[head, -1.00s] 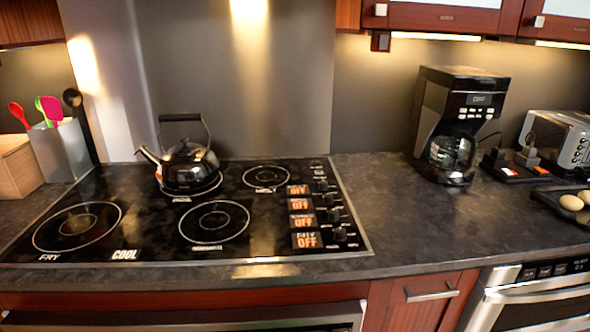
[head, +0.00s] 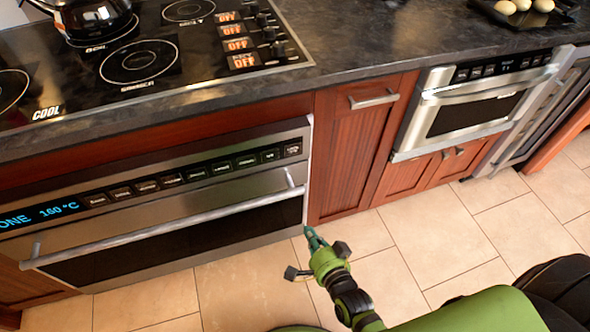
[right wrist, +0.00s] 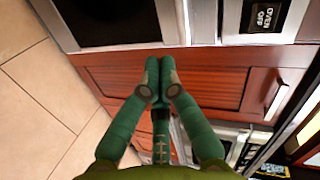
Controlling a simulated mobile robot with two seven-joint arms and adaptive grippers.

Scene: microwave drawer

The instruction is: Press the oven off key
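The oven (head: 160,215) is set under the counter below the cooktop, with a lit blue display (head: 45,213) showing 160 °C. A row of dark keys runs along its panel, and the key at the right end (head: 293,149) is too small to read in the head view. My left gripper is out of view.
The oven's long bar handle (head: 165,226) sticks out below the panel. A wooden cabinet (head: 350,150) with a bar handle and a smaller steel appliance (head: 475,105) stand to the right. The counter edge overhangs above. The tiled floor (head: 430,235) is clear in front.

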